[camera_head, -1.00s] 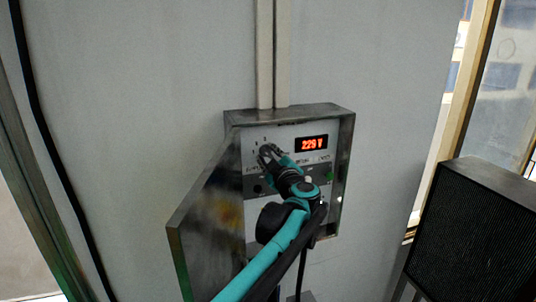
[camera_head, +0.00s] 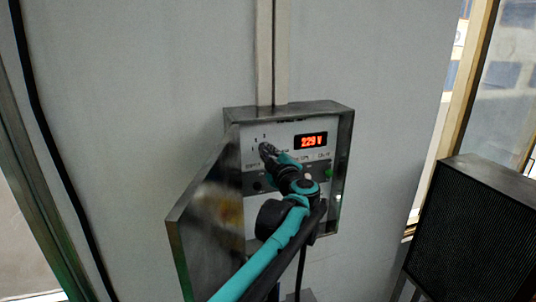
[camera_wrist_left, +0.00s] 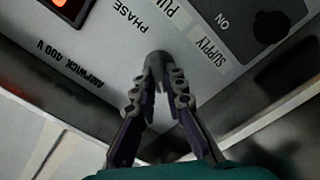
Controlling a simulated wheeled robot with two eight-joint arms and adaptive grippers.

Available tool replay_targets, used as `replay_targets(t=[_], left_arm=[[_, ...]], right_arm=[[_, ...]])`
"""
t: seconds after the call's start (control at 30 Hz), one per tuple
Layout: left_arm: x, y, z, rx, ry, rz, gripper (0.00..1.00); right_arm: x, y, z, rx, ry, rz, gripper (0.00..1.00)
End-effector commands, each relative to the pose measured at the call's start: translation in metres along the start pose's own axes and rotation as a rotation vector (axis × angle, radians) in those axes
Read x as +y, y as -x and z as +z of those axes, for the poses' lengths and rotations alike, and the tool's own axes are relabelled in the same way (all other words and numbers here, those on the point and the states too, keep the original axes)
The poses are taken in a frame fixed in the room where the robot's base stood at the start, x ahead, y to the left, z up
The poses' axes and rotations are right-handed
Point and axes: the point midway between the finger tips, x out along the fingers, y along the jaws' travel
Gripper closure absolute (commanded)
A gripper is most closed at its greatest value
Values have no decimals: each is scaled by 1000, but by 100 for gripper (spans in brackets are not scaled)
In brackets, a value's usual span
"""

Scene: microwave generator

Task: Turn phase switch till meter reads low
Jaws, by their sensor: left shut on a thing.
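The meter (camera_head: 311,141) on the wall box shows red digits reading 229 V in the head view. My left gripper (camera_head: 267,150) is at the upper left of the panel, left of the meter. In the wrist view the left gripper (camera_wrist_left: 158,85) has its fingertips together on the phase switch (camera_wrist_left: 157,58), a dark knob beside the PHASE label (camera_wrist_left: 130,19). The fingers hide much of the knob, and its pointer cannot be made out. My right gripper is not in view.
The box's metal door (camera_head: 205,222) hangs open to the left of my arm. A SUPPLY knob (camera_wrist_left: 271,26) sits close by on the panel. A green button (camera_head: 329,175) is at the panel's right. A dark ribbed cabinet (camera_head: 475,235) stands at the lower right.

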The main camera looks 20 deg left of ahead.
Motion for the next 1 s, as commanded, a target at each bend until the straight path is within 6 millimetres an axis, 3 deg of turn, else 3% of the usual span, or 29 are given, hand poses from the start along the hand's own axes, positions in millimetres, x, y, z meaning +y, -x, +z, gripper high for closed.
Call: replay_targets(t=[0.6, 1.0], left_arm=[[-4, 0, 1, 1, 491, -2, 100], [-5, 0, 1, 1, 631, -3, 100]], right_arm=[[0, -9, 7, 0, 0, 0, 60], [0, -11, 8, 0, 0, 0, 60]])
